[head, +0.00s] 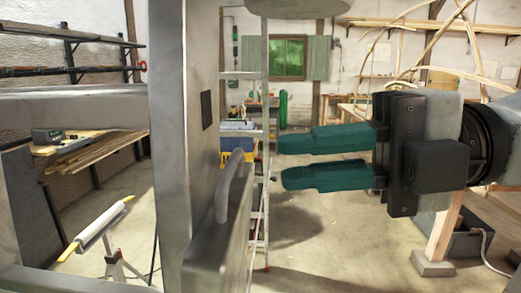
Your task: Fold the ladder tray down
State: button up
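A pale metal stepladder (266,75) stands open behind the large grey metal frame, left of my gripper. Its upper rungs and right rails show; much of its left side is hidden by the frame. A blue and yellow item (238,150) shows at the ladder's middle height. I cannot tell whether it is the ladder tray or something on or behind it. My gripper (282,162) comes in from the right with its two teal fingers apart, one above the other. Nothing is between them. The fingertips point left towards the ladder and appear apart from it.
A grey metal upright (182,220) and a panel with a curved handle (229,187) stand close in front at left. A work stand (112,245) is at lower left. A grey bin (462,237) is at right. Concrete floor is clear below my gripper.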

aim_at(228, 246)
jog(key=a, duration=0.4)
jog(key=shift+a+f+p, duration=0.35)
jog(key=shift+a+p, duration=0.05)
grip_shut()
jog(key=shift+f, duration=0.1)
dwell(1.0)
